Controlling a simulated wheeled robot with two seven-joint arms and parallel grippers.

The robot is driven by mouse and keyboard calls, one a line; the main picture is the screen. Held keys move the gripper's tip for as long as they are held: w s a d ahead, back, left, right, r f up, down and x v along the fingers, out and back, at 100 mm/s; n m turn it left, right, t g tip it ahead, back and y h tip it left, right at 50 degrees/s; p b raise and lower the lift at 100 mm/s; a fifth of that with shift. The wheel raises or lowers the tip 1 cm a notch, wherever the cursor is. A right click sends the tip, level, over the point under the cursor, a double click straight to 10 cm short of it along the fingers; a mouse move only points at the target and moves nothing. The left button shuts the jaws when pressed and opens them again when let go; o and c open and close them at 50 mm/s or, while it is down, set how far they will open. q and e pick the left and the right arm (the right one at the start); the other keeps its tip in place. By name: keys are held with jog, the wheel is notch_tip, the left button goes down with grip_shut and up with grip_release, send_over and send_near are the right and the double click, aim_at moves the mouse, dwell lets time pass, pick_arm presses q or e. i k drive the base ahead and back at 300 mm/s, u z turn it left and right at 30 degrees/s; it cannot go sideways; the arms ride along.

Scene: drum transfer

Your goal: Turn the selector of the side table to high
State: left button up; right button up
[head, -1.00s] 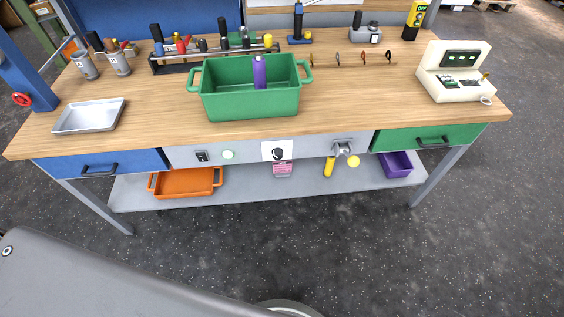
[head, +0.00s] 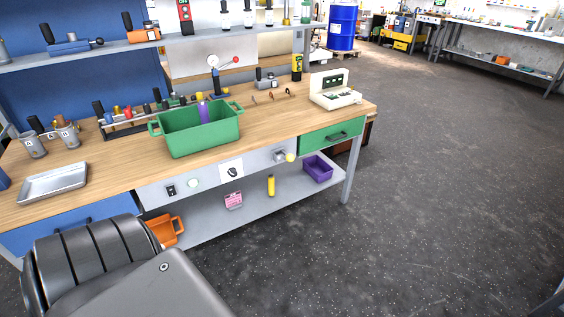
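A workbench (head: 283,124) with a wooden top stands in front of me at the left and middle. Its grey front panel carries a white plate with a black selector knob (head: 233,172). The knob is too small to read its setting or any marks. On the same panel, a dark switch (head: 171,190) and a pale round button (head: 193,183) sit to its left. I cannot tell from the picture whether this bench is the side table. Neither of my grippers is in view.
A green bin (head: 203,137) stands on the bench, with a silver tray (head: 52,183) to its left. A yellow-tipped fitting (head: 289,157) juts from the front panel. A blue drum (head: 342,27) and another bench (head: 497,65) stand farther back. Open floor lies to the right.

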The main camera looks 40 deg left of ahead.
aim_at(230, 171)
jog(key=z, duration=0.2)
jog(key=i, duration=1.75)
jog(key=u, duration=0.45)
